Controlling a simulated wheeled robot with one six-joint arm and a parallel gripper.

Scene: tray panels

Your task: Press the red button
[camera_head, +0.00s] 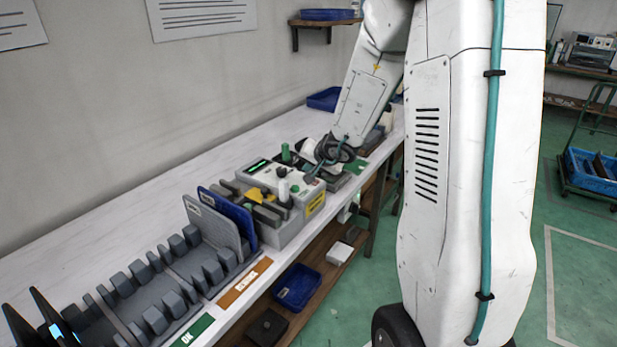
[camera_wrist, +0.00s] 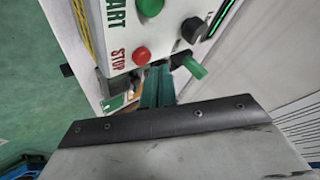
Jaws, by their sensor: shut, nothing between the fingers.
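The red button (camera_wrist: 141,56) is a round cap beside the red word STOP on a pale panel (camera_wrist: 172,52) in the wrist view. My gripper (camera_wrist: 157,74) is shut and empty, its teal fingers just below and slightly right of the red button in that picture. The fingertips look apart from the cap, but the depth of the gap is hard to judge. In the head view my gripper (camera_head: 311,176) is at the right end of the grey control box (camera_head: 256,176). I cannot make out the red button there.
A green button (camera_wrist: 150,6) by START, a black knob (camera_wrist: 192,31) and a green-tipped lever (camera_wrist: 194,67) are near the red button. Upright panels (camera_head: 213,226) stand in a slotted rack on the white bench (camera_head: 127,217). The bench behind the rack is clear.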

